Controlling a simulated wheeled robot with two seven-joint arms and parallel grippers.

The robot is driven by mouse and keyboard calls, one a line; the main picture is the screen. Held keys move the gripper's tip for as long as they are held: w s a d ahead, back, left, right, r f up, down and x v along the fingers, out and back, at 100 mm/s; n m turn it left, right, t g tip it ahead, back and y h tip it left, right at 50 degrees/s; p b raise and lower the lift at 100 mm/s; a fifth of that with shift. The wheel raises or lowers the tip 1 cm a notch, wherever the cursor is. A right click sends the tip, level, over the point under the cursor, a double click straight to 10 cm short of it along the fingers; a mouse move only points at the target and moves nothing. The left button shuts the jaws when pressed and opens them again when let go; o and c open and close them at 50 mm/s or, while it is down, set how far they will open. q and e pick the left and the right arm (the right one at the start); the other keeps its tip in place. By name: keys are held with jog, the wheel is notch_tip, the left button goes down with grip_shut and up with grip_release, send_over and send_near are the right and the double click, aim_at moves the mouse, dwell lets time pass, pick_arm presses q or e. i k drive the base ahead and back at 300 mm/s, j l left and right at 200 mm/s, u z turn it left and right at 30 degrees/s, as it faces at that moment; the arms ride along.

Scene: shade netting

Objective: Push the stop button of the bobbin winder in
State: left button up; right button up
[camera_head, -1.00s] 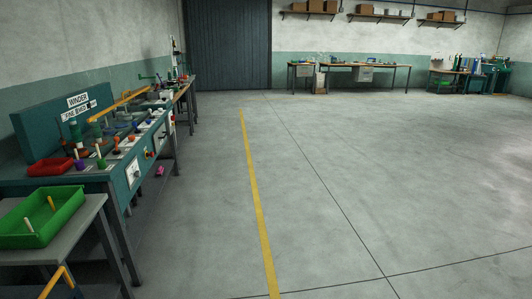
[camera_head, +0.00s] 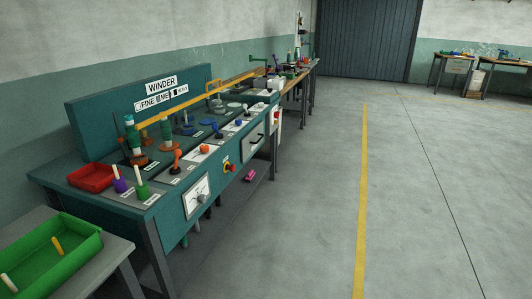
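The bobbin winder (camera_head: 158,112) is a teal bench on the left with a "WINDER" sign (camera_head: 161,86) on its back panel. On its front face a red mushroom button (camera_head: 229,168) on a yellow base sits to the right of a dial gauge (camera_head: 197,194). It looks like the stop button; whether it is pressed in is too small to tell. An orange-red lever (camera_head: 176,160) and an orange knob (camera_head: 204,149) stand on the top deck. Neither of my grippers is in view.
A grey table (camera_head: 112,252) with a green tray (camera_head: 84,250) stands at the lower left, before the winder. A red tray (camera_head: 91,178) and spools sit on the winder. A pink object (camera_head: 250,175) lies below. The floor right of the bench, with a yellow line (camera_head: 362,190), is clear.

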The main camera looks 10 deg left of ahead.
aim_at(232, 168)
jog(key=i+u, duration=0.35)
jog(key=i+l+u, duration=0.65)
jog(key=i+j, duration=0.1)
